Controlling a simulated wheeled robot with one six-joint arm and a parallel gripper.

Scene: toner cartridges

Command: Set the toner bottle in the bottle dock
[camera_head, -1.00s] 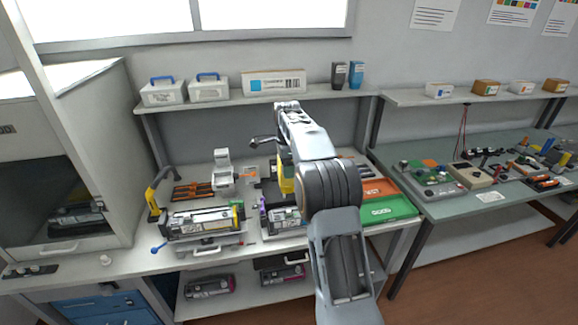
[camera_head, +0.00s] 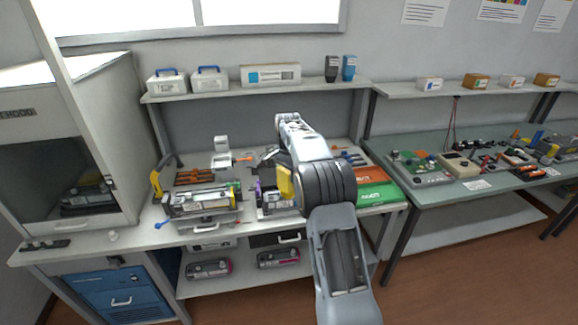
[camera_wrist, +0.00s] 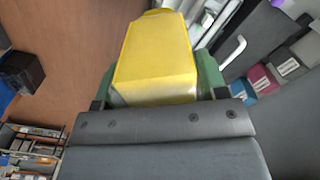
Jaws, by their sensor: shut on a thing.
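The toner bottle is a yellow, box-like body with a narrower far end. In the wrist view the yellow bottle (camera_wrist: 155,65) sits between the green-sided fingers of my gripper (camera_wrist: 155,85), which is shut on it. In the head view part of the yellow bottle (camera_head: 285,184) shows just left of my arm's dark joint, over the bench. My arm hides the rest of it and most of my gripper. A pale grey upright device (camera_head: 222,150) stands on the bench to the left; I cannot tell whether it is the bottle dock.
A cartridge in a cradle (camera_head: 200,203) lies front left on the bench. Another cartridge unit (camera_head: 272,203) is close below the bottle. Orange and green boxes (camera_head: 378,194) lie to the right. A wall shelf (camera_head: 215,95) with boxes runs behind.

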